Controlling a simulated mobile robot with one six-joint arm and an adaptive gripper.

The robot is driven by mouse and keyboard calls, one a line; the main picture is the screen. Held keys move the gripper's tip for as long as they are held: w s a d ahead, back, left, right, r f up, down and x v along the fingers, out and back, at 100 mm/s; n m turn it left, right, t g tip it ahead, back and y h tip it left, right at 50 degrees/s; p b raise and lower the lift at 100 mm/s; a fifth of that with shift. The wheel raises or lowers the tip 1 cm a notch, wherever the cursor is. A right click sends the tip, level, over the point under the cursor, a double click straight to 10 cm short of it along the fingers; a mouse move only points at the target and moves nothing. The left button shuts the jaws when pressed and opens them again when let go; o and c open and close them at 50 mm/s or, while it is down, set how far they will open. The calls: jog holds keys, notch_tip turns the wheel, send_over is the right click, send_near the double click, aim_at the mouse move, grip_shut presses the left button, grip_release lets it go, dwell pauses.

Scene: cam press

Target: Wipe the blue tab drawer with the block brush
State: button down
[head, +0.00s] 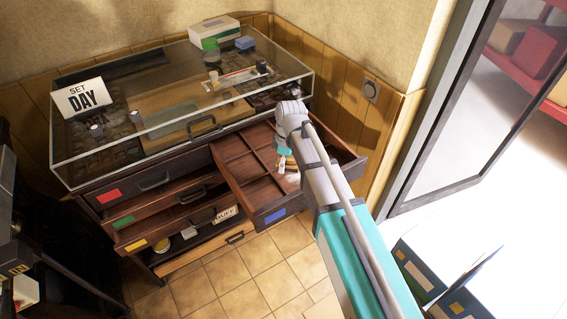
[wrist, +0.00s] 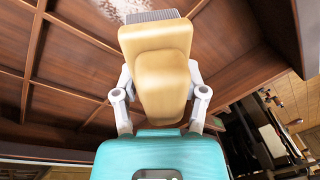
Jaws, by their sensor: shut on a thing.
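The blue tab drawer (head: 234,155) is pulled out at the right of the cabinet; its blue tab (head: 274,215) is on the front. The drawer's inside is split into compartments, and its wooden floor and dividers (wrist: 60,62) fill the left of the wrist view. My gripper (wrist: 158,98) is shut on the block brush (wrist: 162,55), a tan block with grey bristles at its far end. In the head view my gripper (head: 284,158) is over the drawer's inside. A pale, dusty patch (wrist: 108,8) lies by the bristles. I cannot tell whether the bristles touch it.
A glass case (head: 180,95) tops the cabinet, with a "SET DAY" sign (head: 82,97) at its left. Tiled floor (head: 230,280) is clear in front. A glass door stands right.

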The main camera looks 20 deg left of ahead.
jog(key=shift+r+p, duration=1.5)
jog(key=shift+p, duration=0.05)
notch_tip(320, 180, up, 7)
jog(key=p, duration=0.6)
jog(key=shift+f+p, duration=0.2)
jog(key=shift+p, duration=0.1)
